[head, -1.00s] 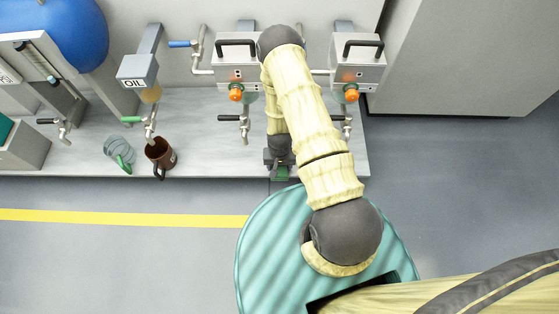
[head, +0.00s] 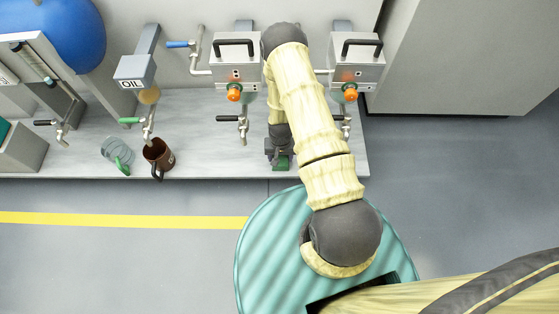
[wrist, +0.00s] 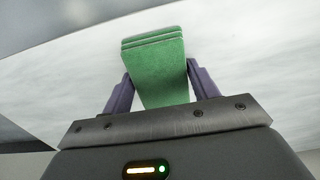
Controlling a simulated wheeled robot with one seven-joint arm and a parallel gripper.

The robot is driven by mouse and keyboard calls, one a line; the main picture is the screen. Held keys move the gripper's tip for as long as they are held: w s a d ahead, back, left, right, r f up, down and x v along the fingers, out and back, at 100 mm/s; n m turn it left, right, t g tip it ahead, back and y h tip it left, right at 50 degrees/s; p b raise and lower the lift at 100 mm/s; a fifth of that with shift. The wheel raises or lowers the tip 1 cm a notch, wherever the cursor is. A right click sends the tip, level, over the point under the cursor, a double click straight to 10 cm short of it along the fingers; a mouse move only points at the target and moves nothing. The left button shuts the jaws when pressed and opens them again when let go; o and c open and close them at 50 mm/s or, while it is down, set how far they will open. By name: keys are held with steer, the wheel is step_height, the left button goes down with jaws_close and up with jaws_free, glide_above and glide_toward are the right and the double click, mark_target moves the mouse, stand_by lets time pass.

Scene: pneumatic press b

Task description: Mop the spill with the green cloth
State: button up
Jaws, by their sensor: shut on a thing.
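My gripper (wrist: 160,72) is shut on the green cloth, with one purple finger on each side of it. The cloth (wrist: 153,50) looks like a thick folded pad in the wrist view and sticks out beyond the fingers. In the head view the cloth (head: 283,163) shows as a small green patch below my gripper, over the front part of the grey bench (head: 215,160). I cannot tell whether the cloth touches the bench. No spill can be made out; my arm hides part of the bench.
A brown mug (head: 158,155) and a clear glass with a green handle (head: 118,153) stand left, near the OIL dispenser (head: 137,70). Two grey boxes with orange knobs, one on the left (head: 237,57) and one on the right (head: 357,65), flank my arm, with taps below them.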

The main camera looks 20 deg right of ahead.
mark_target(282, 167)
steer(key=shift+w+d+b, duration=0.15)
steer(key=shift+w+d, duration=0.2)
steer(key=shift+w, duration=0.35)
steer(key=shift+w+d+b, duration=0.15)
steer(key=shift+w+d, duration=0.2)
steer(key=shift+w, duration=0.35)
steer(key=shift+s, duration=0.1)
steer(key=shift+s+a+p, duration=0.35)
steer(key=shift+s+p, duration=0.25)
steer(key=shift+s, duration=0.5)
steer(key=shift+s+a+p, duration=0.4)
steer(key=shift+s+p, duration=0.2)
steer(key=shift+s, duration=0.55)
steer(key=shift+s+a+p, duration=0.35)
steer(key=shift+s+p, duration=0.25)
steer(key=shift+s, duration=0.5)
steer(key=shift+w+d+b, duration=0.35)
steer(key=shift+w, duration=0.8)
steer(key=shift+w+d+b, duration=0.3)
steer(key=shift+w+d, duration=0.1)
steer(key=shift+w, duration=0.75)
steer(key=shift+w+d+b, duration=0.35)
steer(key=shift+w, duration=0.8)
steer(key=shift+s, duration=0.1)
